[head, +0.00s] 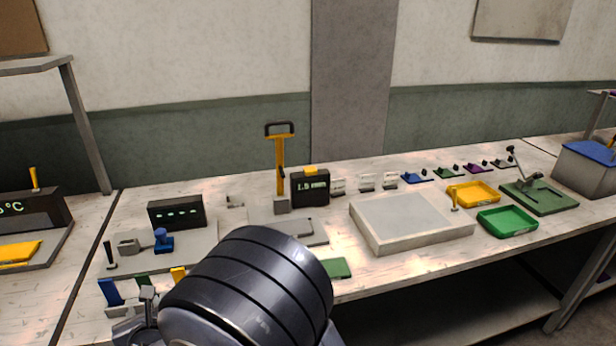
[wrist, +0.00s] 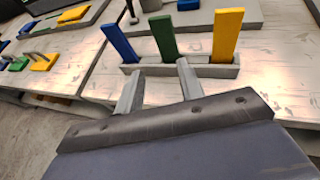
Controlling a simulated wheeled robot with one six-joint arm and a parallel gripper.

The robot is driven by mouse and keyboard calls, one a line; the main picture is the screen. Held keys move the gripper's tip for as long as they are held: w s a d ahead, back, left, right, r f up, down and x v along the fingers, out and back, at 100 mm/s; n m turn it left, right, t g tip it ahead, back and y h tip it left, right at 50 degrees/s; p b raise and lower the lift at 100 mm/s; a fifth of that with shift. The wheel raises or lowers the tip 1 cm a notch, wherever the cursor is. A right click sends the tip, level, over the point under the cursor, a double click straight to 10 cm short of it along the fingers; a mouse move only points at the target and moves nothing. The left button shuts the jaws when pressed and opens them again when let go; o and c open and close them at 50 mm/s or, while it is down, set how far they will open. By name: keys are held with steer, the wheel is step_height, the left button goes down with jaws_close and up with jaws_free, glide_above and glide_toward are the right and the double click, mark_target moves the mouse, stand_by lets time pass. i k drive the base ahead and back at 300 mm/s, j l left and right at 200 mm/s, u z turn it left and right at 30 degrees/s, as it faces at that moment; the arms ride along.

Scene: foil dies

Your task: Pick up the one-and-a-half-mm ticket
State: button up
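A grey rack (wrist: 215,71) holds three upright tickets: blue (wrist: 120,37), green (wrist: 164,37) and yellow (wrist: 227,34). In the head view the blue (head: 110,291), green (head: 143,280) and yellow (head: 178,273) tickets stand at the bench's front left. No thickness marking is readable on them, so I cannot tell which is the one-and-a-half-mm ticket. My gripper (wrist: 160,70) is open and empty in front of the rack, its fingers spread either side of the green ticket's line. In the head view my arm hides part of the rack.
A dark display (head: 310,188) stands mid-bench, its digits hard to read. A pale raised slab (head: 410,222), a yellow tray (head: 473,194) and a green tray (head: 507,221) lie to the right. A blue-knobbed tool (head: 163,241) stands behind the rack.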

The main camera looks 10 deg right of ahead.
mark_target(367, 184)
steer(key=l+z, duration=0.1)
steer(key=l, duration=0.25)
steer(key=i+l+z, duration=0.1)
steer(key=l, duration=0.25)
steer(key=i+l+z, duration=0.1)
steer(key=l, duration=0.25)
steer(key=i+l+z, duration=0.1)
steer(key=l, duration=0.25)
steer(key=i+l+z, duration=0.1)
steer(key=l, duration=0.25)
steer(key=i+z, duration=0.25)
steer(key=i, duration=0.5)
